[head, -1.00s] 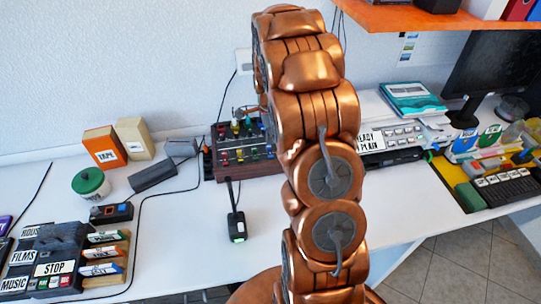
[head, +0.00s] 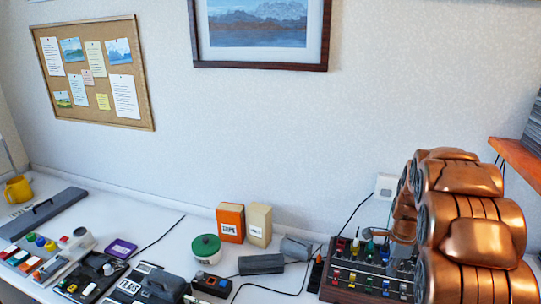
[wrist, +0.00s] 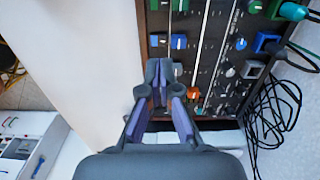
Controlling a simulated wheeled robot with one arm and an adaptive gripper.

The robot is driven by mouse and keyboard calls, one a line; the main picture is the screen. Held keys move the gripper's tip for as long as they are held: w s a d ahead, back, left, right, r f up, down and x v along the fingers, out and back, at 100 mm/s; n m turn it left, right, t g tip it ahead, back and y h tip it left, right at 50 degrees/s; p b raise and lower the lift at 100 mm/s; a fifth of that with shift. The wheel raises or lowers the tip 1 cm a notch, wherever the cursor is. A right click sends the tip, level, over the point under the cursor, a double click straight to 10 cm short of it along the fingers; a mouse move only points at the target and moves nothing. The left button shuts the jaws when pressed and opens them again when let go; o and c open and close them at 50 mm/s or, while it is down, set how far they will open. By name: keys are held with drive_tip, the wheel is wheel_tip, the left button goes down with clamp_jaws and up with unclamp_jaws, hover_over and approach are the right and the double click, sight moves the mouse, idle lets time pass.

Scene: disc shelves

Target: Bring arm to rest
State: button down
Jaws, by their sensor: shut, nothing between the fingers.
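My arm (head: 465,235), copper-coloured and folded in thick links, rises at the right edge of the head view. My gripper (wrist: 166,72) shows in the wrist view, its fingers together with nothing between them. It is over or close to a mixer panel (wrist: 215,60) with sliders and knobs. I cannot tell the gap between them. The same mixer (head: 365,278) is beside my arm in the head view and partly hidden by it. The gripper cannot be made out clearly in the head view.
A green-lidded tub (head: 206,249), an orange box (head: 231,222) and a cream box (head: 258,225) stand left of the mixer. A black cable (wrist: 270,120) lies coiled beside the mixer. An orange shelf (head: 516,157) juts out at the right. Several devices crowd the left desk.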

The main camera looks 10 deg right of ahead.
drive_tip(key=s+a+r+n, duration=0.5)
drive_tip(key=s+a+n, duration=0.1)
drive_tip(key=s+a, duration=0.15)
drive_tip(key=s+a+r+n, duration=0.5)
drive_tip(key=s+a+r, duration=0.1)
drive_tip(key=a, duration=0.2)
drive_tip(key=s+a+n, duration=0.3)
drive_tip(key=s+n, duration=0.1)
drive_tip(key=s, duration=0.2)
drive_tip(key=s+a+r+n+g, duration=0.1)
drive_tip(key=s+a+n, duration=0.2)
drive_tip(key=s, duration=0.3)
drive_tip(key=s+a+n, duration=0.3)
drive_tip(key=s+n, duration=0.1)
drive_tip(key=s, duration=0.2)
drive_tip(key=shift+s+r+n+g, duration=0.15)
drive_tip(key=shift+s+n+g, duration=0.15)
drive_tip(key=shift+n+g, duration=0.1)
drive_tip(key=shift+w, duration=0.1)
